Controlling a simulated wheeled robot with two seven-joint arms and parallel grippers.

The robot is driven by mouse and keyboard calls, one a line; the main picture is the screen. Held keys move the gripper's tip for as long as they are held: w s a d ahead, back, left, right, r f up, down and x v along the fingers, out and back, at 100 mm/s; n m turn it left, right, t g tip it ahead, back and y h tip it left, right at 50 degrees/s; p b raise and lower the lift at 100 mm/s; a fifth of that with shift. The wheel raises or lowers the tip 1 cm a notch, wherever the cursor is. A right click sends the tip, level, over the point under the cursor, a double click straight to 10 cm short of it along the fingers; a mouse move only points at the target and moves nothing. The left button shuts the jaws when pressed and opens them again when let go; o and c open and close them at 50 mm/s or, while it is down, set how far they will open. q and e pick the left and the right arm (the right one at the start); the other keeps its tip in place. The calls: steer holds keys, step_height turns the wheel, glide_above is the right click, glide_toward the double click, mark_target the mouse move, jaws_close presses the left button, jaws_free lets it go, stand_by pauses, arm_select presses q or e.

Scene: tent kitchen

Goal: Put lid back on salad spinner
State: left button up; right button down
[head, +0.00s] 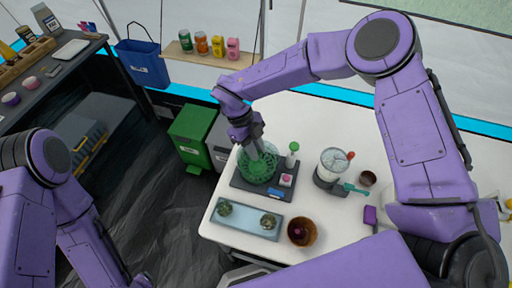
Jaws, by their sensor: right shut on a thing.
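The salad spinner (257,168) is a round green, patterned piece on a dark tray (243,187) at the left of the white table. My right gripper (262,150) reaches down from above at its rear edge. It is shut on what looks like the green spinner lid; the fingers cover part of it. I cannot tell lid from bowl clearly at this size, nor whether the lid touches the bowl. My left arm is at the lower left, with its gripper out of view.
Close by stand a white bottle with a green top (293,150), a pink-topped block (286,180), a clear container with a red knob (333,162) and a brown bowl (302,232). A pale blue tray (247,222) lies in front. Green bin (192,135) stands left.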

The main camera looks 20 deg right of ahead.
stand_by(0.4)
steer(key=shift+c, duration=2.2)
jaws_free()
steer(key=shift+r+p, duration=3.15)
steer(key=shift+r, duration=0.35)
jaws_close()
